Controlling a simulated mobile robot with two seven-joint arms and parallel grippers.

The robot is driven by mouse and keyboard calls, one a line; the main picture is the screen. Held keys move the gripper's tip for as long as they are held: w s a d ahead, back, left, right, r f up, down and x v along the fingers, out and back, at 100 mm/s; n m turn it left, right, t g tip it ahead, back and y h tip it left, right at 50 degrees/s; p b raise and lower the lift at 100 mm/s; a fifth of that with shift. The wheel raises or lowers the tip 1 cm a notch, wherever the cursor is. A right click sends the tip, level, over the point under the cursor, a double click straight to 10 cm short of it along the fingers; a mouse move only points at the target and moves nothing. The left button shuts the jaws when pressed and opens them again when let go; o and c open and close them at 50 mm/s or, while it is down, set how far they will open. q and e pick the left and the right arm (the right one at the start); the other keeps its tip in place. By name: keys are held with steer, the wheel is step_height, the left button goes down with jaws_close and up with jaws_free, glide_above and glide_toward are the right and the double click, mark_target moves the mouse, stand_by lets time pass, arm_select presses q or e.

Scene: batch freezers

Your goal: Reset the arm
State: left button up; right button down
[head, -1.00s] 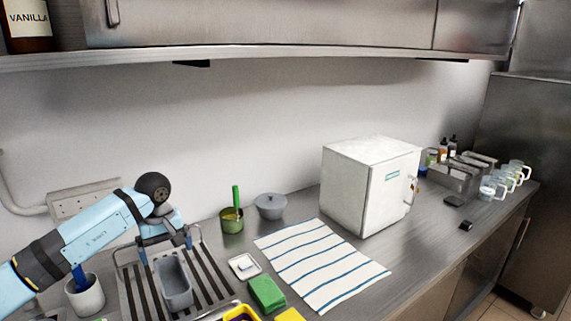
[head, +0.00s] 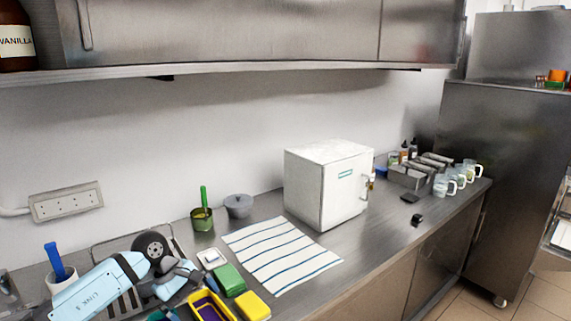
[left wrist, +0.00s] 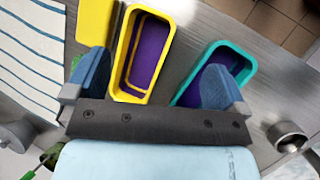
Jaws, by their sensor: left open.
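My left arm comes in at the lower left of the head view, and its gripper (head: 180,286) is low over the counter beside the drying rack (head: 103,250). In the left wrist view my left gripper (left wrist: 155,82) has its two blue fingers wide apart with nothing held between them. A yellow tub with purple inside (left wrist: 124,70) shows beyond the fingers, and a teal-rimmed tub (left wrist: 242,62) lies partly behind the right-hand finger. The yellow tub also shows in the head view (head: 196,296). My right gripper is out of view.
A green sponge (head: 229,279) and yellow block (head: 253,306) lie close right of the gripper. A striped towel (head: 280,252) and white box freezer (head: 328,185) stand further right. A green pot (head: 202,221) and grey lidded bowl (head: 238,206) are behind.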

arm_select(q)
steer(key=s+d+r+n+t+h+p, duration=0.2)
steer(key=s+d+n+t+h+p, duration=0.15)
steer(key=s+d+n+h, duration=0.95)
steer(key=s+a+f+m+t+y+p, duration=0.1)
steer(key=s+a+f+m+y, duration=0.3)
steer(key=m, duration=0.4)
steer(key=s+a+f+m+t+y+p, duration=0.1)
steer(key=s+a+f+m+t+y, duration=0.3)
steer(key=m, duration=0.5)
steer(key=s+a+f+m+t+y+p, duration=0.1)
steer(key=s+a+f+m+t+y, duration=0.2)
steer(key=s+f+m+y, duration=0.5)
steer(key=shift+s+a+f+m, duration=0.3)
steer(key=shift+s+a+f, duration=0.2)
steer(key=shift+f, duration=0.2)
